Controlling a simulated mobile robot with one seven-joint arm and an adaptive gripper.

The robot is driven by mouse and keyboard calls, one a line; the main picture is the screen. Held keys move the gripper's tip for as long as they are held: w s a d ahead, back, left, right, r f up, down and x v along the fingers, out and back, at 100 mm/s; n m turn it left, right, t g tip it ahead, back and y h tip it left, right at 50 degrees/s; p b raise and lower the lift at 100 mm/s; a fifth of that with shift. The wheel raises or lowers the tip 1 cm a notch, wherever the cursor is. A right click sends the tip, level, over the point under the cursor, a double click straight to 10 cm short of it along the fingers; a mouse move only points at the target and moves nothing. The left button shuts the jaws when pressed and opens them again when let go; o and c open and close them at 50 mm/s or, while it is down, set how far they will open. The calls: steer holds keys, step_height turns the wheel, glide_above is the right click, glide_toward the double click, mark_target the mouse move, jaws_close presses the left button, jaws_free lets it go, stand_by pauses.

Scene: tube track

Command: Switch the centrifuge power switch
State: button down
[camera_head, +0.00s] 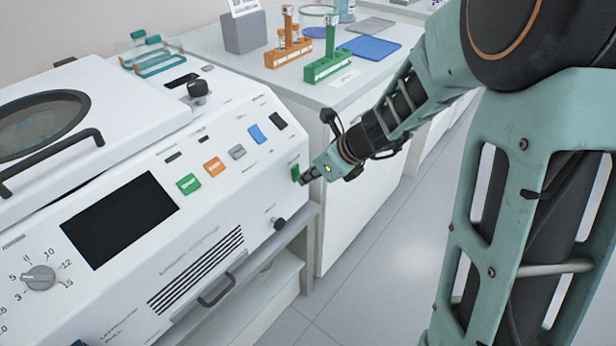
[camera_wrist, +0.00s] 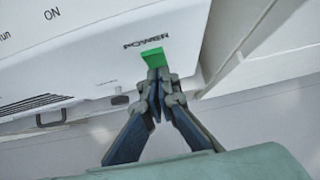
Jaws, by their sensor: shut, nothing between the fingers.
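The centrifuge (camera_head: 130,200) is a white machine at the left in the head view, with a dark display and a row of coloured buttons. Its green power switch (camera_head: 295,173) sits at the right end of the front panel. In the wrist view the green switch (camera_wrist: 153,57) lies just below the word POWER. My gripper (camera_head: 304,179) is shut and empty, with its fingertips (camera_wrist: 159,76) at the lower edge of the switch. They look very close to it or touching; I cannot tell which. The fingertips hide the lower part of the switch.
Green (camera_head: 188,184), orange (camera_head: 214,166) and blue (camera_head: 257,134) buttons sit left of the switch. A black knob (camera_head: 279,223) is below it. Behind is a counter with a green rack (camera_head: 328,66), an orange rack (camera_head: 287,52) and a blue tray (camera_head: 370,47). The floor at right is clear.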

steer(key=shift+w+a+f, duration=0.1)
steer(key=shift+a+f, duration=0.1)
steer(key=shift+a, duration=0.05)
steer(key=shift+r, duration=0.25)
steer(key=shift+r+p, duration=0.8)
